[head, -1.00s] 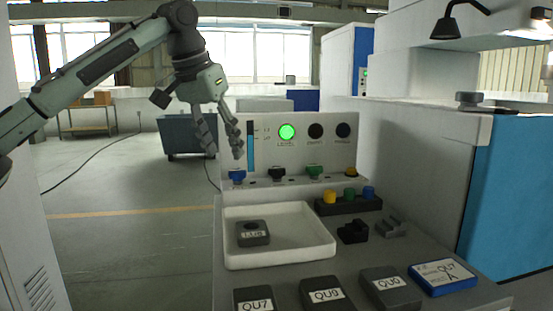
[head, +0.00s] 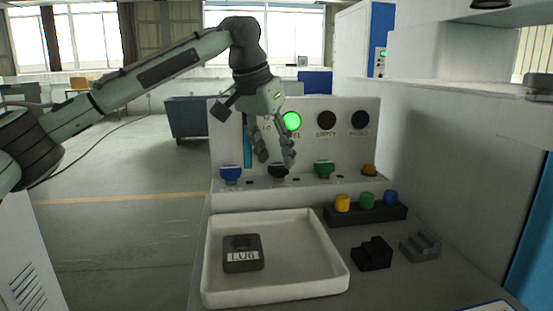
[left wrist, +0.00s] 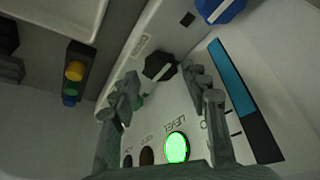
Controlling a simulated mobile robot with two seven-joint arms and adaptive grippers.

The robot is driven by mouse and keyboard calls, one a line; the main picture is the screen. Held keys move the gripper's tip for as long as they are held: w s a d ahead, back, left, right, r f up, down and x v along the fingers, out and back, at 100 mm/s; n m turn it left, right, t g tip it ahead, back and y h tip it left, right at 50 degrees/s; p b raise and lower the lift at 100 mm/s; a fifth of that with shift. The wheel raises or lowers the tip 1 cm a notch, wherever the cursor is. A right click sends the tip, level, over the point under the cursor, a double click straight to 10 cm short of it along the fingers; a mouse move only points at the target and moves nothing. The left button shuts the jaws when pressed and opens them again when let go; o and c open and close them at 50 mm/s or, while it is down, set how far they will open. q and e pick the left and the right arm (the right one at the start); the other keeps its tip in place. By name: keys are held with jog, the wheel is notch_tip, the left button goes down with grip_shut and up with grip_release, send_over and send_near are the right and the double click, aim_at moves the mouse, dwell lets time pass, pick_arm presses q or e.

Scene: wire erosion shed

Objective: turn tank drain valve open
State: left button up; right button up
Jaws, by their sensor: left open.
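In the left wrist view the black knob (left wrist: 159,67) lies ahead of the gap between the open fingers (left wrist: 165,85). A small label, too blurred to read surely, is beside it. The blue knob (left wrist: 222,8) is at the top. My right gripper is not in view.
The level lamp (head: 291,121) glows green; the empty lamp (head: 326,120) is dark. A blue level bar (head: 247,145) is on the panel. In front are a white tray (head: 213,285) holding a grey block (head: 243,262), and a dark rack with coloured caps (head: 385,214).

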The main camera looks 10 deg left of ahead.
pick_arm(q)
jog(key=shift+x, duration=1)
jog(key=shift+c, duration=0.4)
jog(key=c, duration=0.8)
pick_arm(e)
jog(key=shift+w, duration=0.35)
